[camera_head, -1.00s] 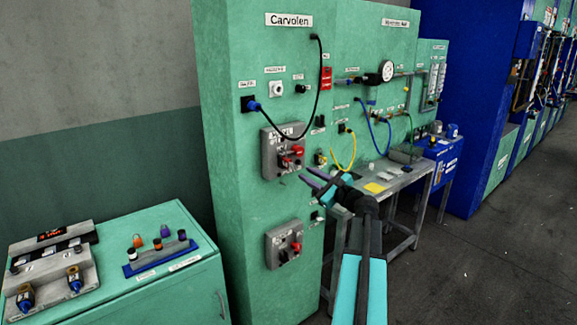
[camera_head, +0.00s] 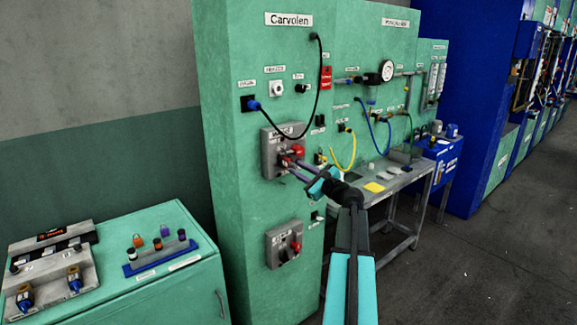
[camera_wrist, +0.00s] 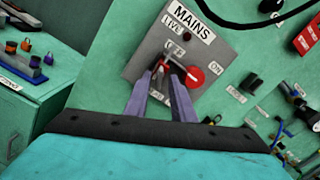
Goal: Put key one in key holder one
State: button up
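A grey box marked MAINS (camera_wrist: 143,61) shows in the wrist view; it is the upper grey box (camera_head: 268,152) on the green panel in the head view. It carries a red round knob (camera_wrist: 195,77) and a small red and dark part (camera_wrist: 164,62), which may be a key; I cannot tell for sure. My gripper (camera_wrist: 161,74) has its two purple fingers apart, with the tips at this small part, one on each side. Whether they touch it is unclear. In the head view my gripper (camera_head: 288,168) is in front of this box. I cannot identify key holder one for certain.
A lower grey box (camera_head: 284,244) is on the same panel. A green cabinet (camera_head: 190,285) at left bears a grey unit (camera_head: 48,268) and a blue rack (camera_head: 155,260) with several small coloured pieces. A grey table (camera_head: 400,180) stands right of the panel.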

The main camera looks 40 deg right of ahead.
grip_shut()
jog(key=shift+s+a, duration=0.1)
jog(key=shift+s, duration=1.45)
dwell(0.9)
jog(key=shift+s+a+f, duration=0.1)
jog(key=shift+s+a, duration=0.05)
jog(key=shift+s, duration=1.7)
